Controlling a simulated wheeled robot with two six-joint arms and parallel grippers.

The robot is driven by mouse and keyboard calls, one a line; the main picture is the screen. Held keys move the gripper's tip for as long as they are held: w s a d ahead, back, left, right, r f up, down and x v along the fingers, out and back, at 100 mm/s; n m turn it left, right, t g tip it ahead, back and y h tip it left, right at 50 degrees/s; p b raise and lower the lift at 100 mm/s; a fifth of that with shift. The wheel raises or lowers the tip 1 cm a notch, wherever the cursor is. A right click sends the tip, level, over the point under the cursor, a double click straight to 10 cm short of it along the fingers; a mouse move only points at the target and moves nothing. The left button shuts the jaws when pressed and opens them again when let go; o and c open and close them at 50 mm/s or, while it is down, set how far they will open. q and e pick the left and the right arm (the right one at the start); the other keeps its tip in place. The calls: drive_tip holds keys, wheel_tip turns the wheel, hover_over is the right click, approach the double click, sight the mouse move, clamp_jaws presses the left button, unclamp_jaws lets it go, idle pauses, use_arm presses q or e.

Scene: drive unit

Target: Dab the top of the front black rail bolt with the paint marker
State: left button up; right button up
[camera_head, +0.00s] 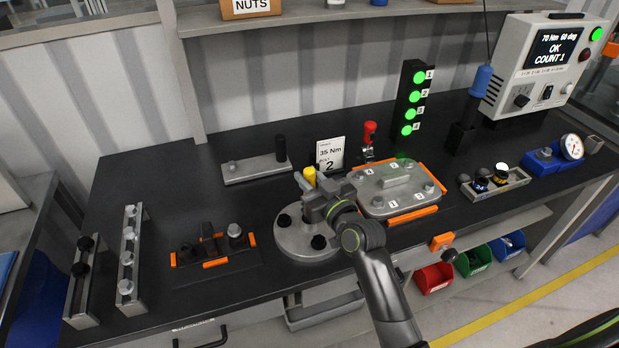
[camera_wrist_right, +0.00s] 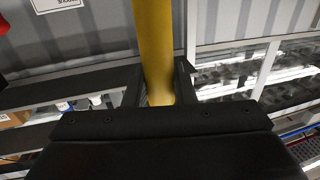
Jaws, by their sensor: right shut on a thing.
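My right gripper (camera_head: 316,192) is over the round grey plate in the middle of the bench, its fingers partly hidden by its own body. It is shut on the yellow paint marker (camera_head: 310,176); in the wrist view the yellow shaft (camera_wrist_right: 155,50) stands between the two black fingers. The marker's tip is hidden. At the far left, a rail (camera_head: 84,300) carries two black bolts: a back one (camera_head: 86,243) and the front one (camera_head: 80,270). The right gripper is well to the right of them, apart. My left gripper is not in view.
A second rail (camera_head: 130,222) with several silver bolts stands just right of the black-bolt rail. A dark fixture with orange clamps (camera_head: 215,250) and the round grey plate (camera_head: 295,238) lie between the rails and the lidded housing (camera_head: 395,185). The back left of the bench is clear.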

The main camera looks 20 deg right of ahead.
sight(310, 171)
drive_tip(key=shift+f, duration=0.1)
idle(0.3)
drive_tip(key=shift+r+p, duration=1.7)
drive_tip(key=shift+r, duration=0.4)
drive_tip(key=shift+s+f, duration=0.1)
drive_tip(key=shift+f, duration=0.05)
